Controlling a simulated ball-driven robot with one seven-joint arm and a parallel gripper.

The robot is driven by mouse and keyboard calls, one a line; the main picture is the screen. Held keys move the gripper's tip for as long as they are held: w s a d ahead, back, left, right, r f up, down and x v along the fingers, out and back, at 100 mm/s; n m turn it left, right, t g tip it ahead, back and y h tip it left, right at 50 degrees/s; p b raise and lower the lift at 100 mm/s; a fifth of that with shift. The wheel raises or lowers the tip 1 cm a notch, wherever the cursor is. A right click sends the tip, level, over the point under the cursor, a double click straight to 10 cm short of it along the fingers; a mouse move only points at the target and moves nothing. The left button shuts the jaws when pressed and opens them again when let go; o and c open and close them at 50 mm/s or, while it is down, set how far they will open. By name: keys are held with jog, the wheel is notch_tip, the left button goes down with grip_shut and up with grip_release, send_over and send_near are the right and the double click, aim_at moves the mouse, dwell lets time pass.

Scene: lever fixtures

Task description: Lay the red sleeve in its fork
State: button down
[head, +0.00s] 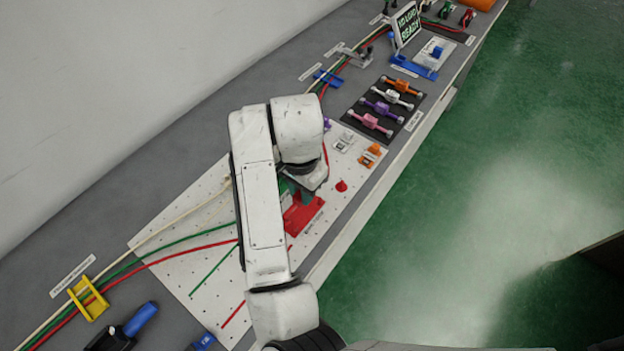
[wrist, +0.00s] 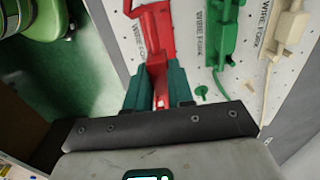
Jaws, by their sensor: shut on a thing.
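In the wrist view the red wire fork (wrist: 156,28) stands on the white pegboard, ahead of my gripper (wrist: 159,76). My gripper's dark teal fingers are shut on a red piece, which seems to be the red sleeve (wrist: 158,84). The sleeve lines up with the fork and overlaps it in the picture. I cannot tell whether it rests in the fork or is held above it. In the head view my arm hides much of this; red shows on the board (head: 302,216) beneath my gripper (head: 304,195).
In the wrist view a green fork (wrist: 226,38) and a cream fork (wrist: 286,30) stand to the right. In the head view a small red piece (head: 341,186) lies nearby.

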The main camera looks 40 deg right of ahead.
jog(key=shift+r, duration=0.15)
dwell(0.3)
jog(key=shift+f+b, duration=0.9)
jog(key=shift+f, duration=0.6)
jog(key=shift+f, duration=0.15)
jog(key=shift+f, duration=0.35)
jog(key=shift+f+b, duration=0.45)
jog(key=shift+b, duration=0.05)
jog(key=shift+f, duration=0.35)
jog(key=shift+f+b, duration=0.4)
jog(key=shift+b, duration=0.05)
dwell(0.3)
jog(key=shift+f, duration=0.35)
